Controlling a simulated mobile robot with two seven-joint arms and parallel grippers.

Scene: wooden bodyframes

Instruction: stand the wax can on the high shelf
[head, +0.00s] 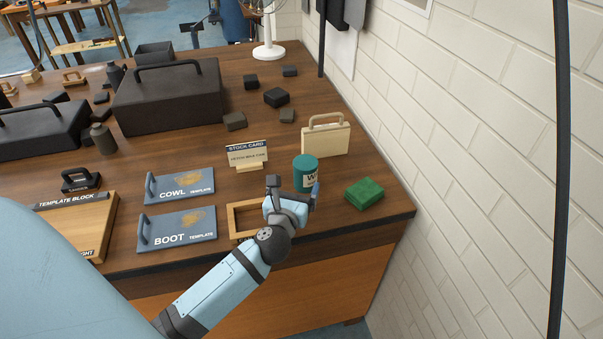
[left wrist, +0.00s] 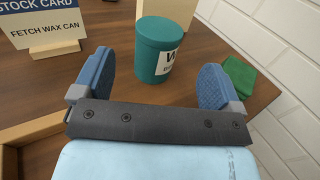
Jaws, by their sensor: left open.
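The wax can (head: 305,171) is a teal cylinder with a white label, standing upright on the wooden bench near its right end. It also shows in the left wrist view (left wrist: 163,50), ahead of and between my fingers. My left gripper (head: 293,190) is open and empty, just on the near side of the can. Its two blue fingers (left wrist: 155,85) are spread wide, and the can appears to stand just beyond them. My right gripper is not in view. I see no shelf that I can identify as the high shelf.
A green block (head: 365,193) lies right of the can. A pale wooden case with a handle (head: 326,138) stands behind it. A stock card (head: 247,155) reading "FETCH WAX CAN" stands left. A wooden tray (head: 236,220) lies beside my gripper. A white brick wall (head: 480,130) rises at right.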

